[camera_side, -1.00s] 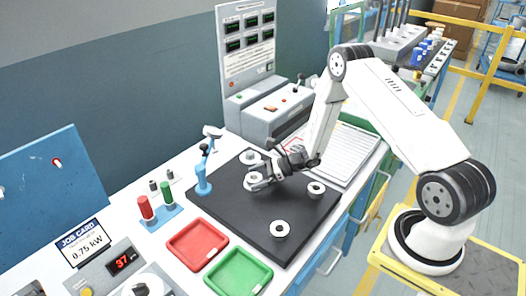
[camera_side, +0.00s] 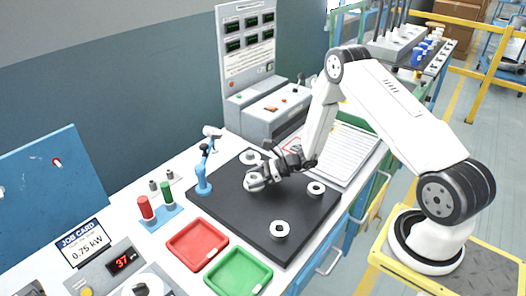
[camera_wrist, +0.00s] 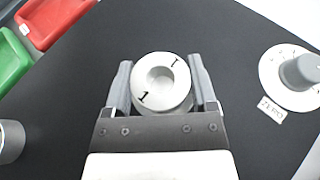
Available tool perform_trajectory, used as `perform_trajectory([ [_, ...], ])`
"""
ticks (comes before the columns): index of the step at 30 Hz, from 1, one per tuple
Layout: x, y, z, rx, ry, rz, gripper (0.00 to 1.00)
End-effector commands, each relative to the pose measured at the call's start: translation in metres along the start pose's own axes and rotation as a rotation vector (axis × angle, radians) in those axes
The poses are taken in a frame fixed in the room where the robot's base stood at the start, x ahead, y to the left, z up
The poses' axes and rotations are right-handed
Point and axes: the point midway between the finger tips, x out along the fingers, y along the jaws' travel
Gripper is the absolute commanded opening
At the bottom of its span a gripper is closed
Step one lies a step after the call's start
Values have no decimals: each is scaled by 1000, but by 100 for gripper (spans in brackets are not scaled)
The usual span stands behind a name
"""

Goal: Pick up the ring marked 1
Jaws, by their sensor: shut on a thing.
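The ring marked 1 (camera_wrist: 162,84) is a thick pale metal ring with a round hole and dark 1 marks on its top face. It sits between the two fingers of my gripper (camera_wrist: 163,88) in the wrist view, with one finger against each side. In the side view, my gripper (camera_side: 260,180) is over the black mat (camera_side: 232,215), shut on the same ring (camera_side: 251,183), which the fingers partly cover. I cannot tell whether the ring touches the mat or is slightly above it.
Other pale round pieces are on the mat at the back (camera_side: 249,157), right (camera_side: 316,188) and front (camera_side: 280,230). A red tray (camera_side: 197,244) and a green tray (camera_side: 238,272) lie in front. A blue stand (camera_side: 203,180) rises left of the mat. The wrist view shows a ZERO label (camera_wrist: 271,110).

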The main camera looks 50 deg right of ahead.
Motion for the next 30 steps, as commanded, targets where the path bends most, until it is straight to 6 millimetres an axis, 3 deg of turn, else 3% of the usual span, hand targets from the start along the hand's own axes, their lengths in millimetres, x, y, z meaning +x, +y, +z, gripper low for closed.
perform_trajectory([
  [11,-1,0,3,-1,-1,0,0],
  [20,-9,-1,22,-2,-2,-1,0],
  [30,-40,21,53,-2,-2,-1,0],
])
